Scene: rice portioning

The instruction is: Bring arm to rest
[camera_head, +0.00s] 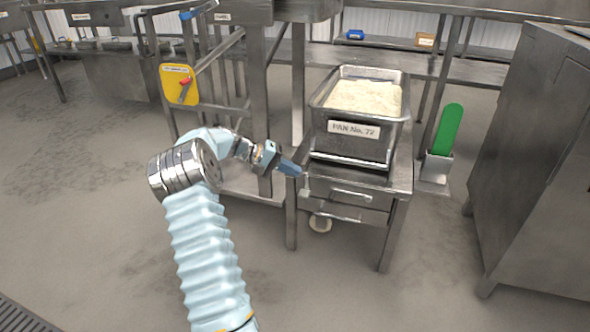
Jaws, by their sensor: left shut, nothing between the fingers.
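My left arm reaches in from the bottom left, in a pale blue sleeve with a bare metal elbow. My left gripper (290,168) is shut and empty. My right gripper is not in view. A steel pan (352,150) labelled PAN No. 72 stands on the table, with white rice (364,97) in it.
The small steel table (400,178) has a drawer. A green-handled tool (449,130) stands in a holder to its right. A large steel cabinet (535,160) is at the right. A yellow board (179,85) hangs behind my arm. The floor at left and front is open.

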